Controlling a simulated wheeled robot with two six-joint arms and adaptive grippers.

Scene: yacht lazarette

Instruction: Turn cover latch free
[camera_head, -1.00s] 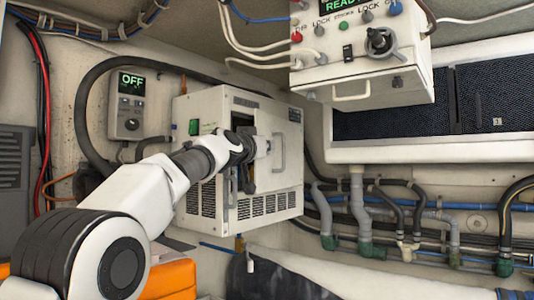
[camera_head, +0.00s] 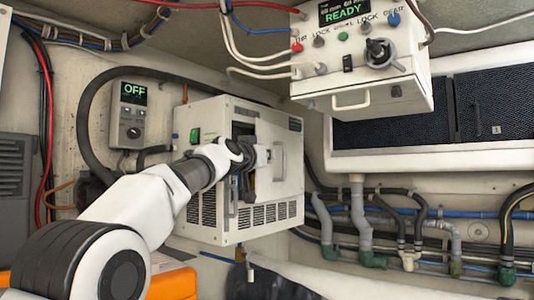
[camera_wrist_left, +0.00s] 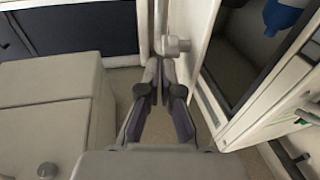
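The white box (camera_head: 212,215) on the back wall has a front cover with a pale bar handle (camera_head: 280,157) and a dark opening. A grey knob-like cover latch (camera_wrist_left: 174,45) shows at my fingertips in the left wrist view. My left gripper (camera_head: 252,157) is at the box front, left of the handle. In the left wrist view its fingers (camera_wrist_left: 160,68) are nearly together at the latch, with a narrow strip between the tips. They look shut on it, though the contact is partly hidden. My right gripper is not in view.
A control box (camera_head: 362,80) reading READY hangs above right, with cables. A wall unit (camera_head: 129,115) reading OFF is at left. Pipes (camera_head: 359,215) run along the right wall below a dark vent panel (camera_head: 400,115). An orange case (camera_head: 172,284) lies below my arm.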

